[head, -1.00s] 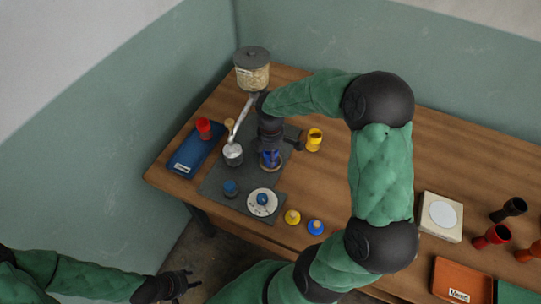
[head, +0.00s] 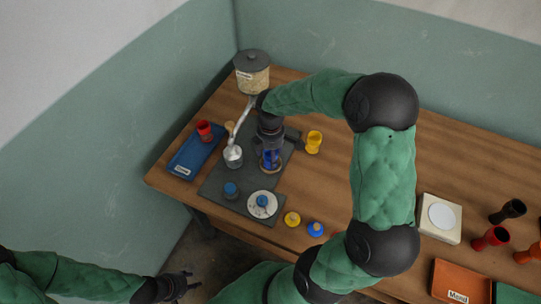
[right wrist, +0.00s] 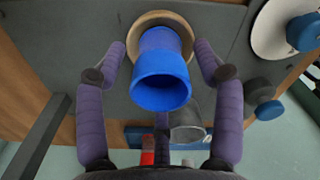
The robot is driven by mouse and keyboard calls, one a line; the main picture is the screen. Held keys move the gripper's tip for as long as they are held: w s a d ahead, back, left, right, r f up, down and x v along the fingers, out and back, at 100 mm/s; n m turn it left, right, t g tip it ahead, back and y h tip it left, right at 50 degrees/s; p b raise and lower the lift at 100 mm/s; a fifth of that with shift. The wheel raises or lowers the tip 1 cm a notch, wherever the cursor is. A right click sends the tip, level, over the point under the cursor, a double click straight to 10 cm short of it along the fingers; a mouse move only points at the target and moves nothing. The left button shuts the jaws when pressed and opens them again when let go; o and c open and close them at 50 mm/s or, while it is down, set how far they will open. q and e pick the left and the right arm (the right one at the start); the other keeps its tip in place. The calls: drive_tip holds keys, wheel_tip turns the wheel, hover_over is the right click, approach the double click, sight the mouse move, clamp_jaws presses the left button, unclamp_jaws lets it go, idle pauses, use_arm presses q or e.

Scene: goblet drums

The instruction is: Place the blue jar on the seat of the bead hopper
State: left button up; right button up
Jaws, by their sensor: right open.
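The blue jar (right wrist: 160,75) is a goblet shape with its open mouth towards the camera in the right wrist view. It stands on a tan ring-shaped seat (right wrist: 141,24) on the grey board. My right gripper (head: 271,160) is over it; in the right wrist view its fingers (right wrist: 163,58) are spread on both sides of the jar, with gaps. In the head view the jar is partly hidden by the gripper. The bead hopper (head: 253,77), a clear drum with a grey lid, stands behind. My left gripper (head: 180,287) is low at the left, empty, off the table.
A metal cup (head: 233,156) is left of the jar. A blue tray (head: 183,163) holds a red goblet (head: 205,131). A yellow goblet (head: 314,142) stands to the right. A white dial with a blue knob (head: 262,211) is in front. Bare table lies beyond the yellow goblet.

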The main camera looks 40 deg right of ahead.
wheel_tip(320, 180, up, 10)
drive_tip(key=p, duration=0.3)
drive_tip(key=shift+r, duration=0.25)
idle(1.8)
